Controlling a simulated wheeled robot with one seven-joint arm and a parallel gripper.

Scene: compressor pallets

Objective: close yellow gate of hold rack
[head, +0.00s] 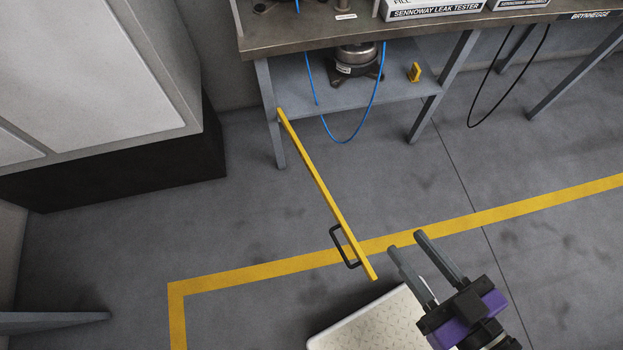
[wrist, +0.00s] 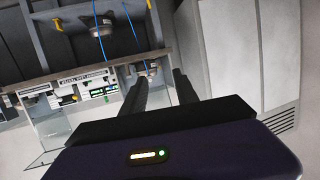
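The yellow gate (head: 325,192) is a long thin bar standing open. Its far end is at the left front leg of the grey rack (head: 290,90) under the bench, and its free end reaches out over the floor towards me. A black D-shaped handle (head: 337,240) sits on its left side near the free end. My gripper (head: 405,242) is open and empty, just right of the gate's free end, apart from it in the head view. In the wrist view, my gripper (wrist: 160,76) shows two separated fingers with nothing between them; I cannot make out the gate there.
A compressor (head: 357,62) and a small yellow block (head: 414,72) are on the rack shelf. A blue hose (head: 372,105) hangs in front. A grey cabinet (head: 95,70) stands at the left. A pale plate (head: 370,325) lies below my gripper. Floor left of the gate is clear.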

